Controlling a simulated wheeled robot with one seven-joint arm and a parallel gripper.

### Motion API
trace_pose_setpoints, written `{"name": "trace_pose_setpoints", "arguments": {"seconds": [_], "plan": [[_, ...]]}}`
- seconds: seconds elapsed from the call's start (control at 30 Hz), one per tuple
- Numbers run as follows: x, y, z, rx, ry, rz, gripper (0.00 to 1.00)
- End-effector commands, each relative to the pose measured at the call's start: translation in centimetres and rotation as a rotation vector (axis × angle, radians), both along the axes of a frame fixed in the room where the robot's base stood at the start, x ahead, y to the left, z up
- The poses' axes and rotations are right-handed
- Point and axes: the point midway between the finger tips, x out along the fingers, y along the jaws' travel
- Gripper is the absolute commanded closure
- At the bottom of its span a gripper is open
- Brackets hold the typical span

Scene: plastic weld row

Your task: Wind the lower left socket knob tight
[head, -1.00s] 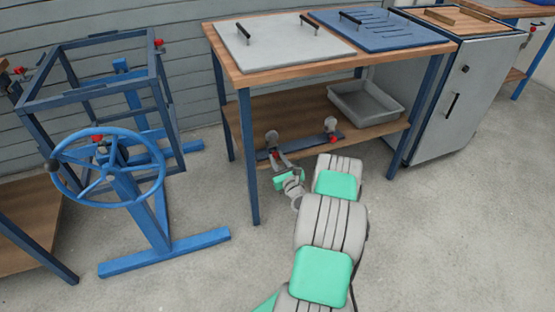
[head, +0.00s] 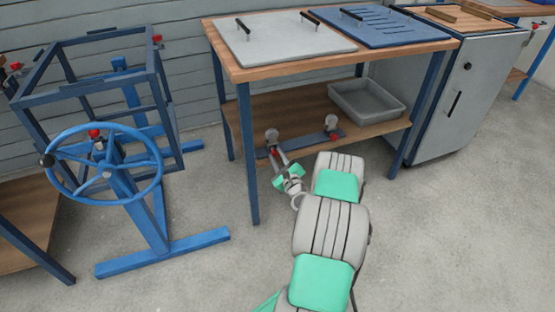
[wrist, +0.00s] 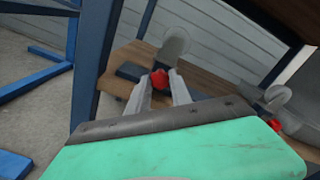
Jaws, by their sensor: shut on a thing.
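The lower left socket knob (head: 274,150) is a small red knob below a rounded grey socket (head: 271,136), at the left end of a dark bar on the bench's lower shelf. In the wrist view the red knob (wrist: 160,76) sits between the two grey fingertips. My gripper (head: 278,155) reaches in from the front and is shut on this knob. The fingers hide part of the knob, so its exact turn is unclear. The wrist view also shows the grey socket (wrist: 175,42) just beyond the fingertips.
A second grey socket with a red knob (head: 332,136) stands at the bar's right end. A grey tray (head: 369,108) is on the shelf behind. A blue bench leg (head: 249,170) stands close left of my gripper. A blue handwheel (head: 158,170) is further left.

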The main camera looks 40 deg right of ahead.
Motion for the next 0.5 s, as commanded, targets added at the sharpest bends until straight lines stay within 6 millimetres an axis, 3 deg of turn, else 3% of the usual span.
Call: {"name": "trace_pose_setpoints", "arguments": {"seconds": [0.5], "plan": [[0.02,0.01,0.01,-0.153,0.045,0.0,1.0]]}}
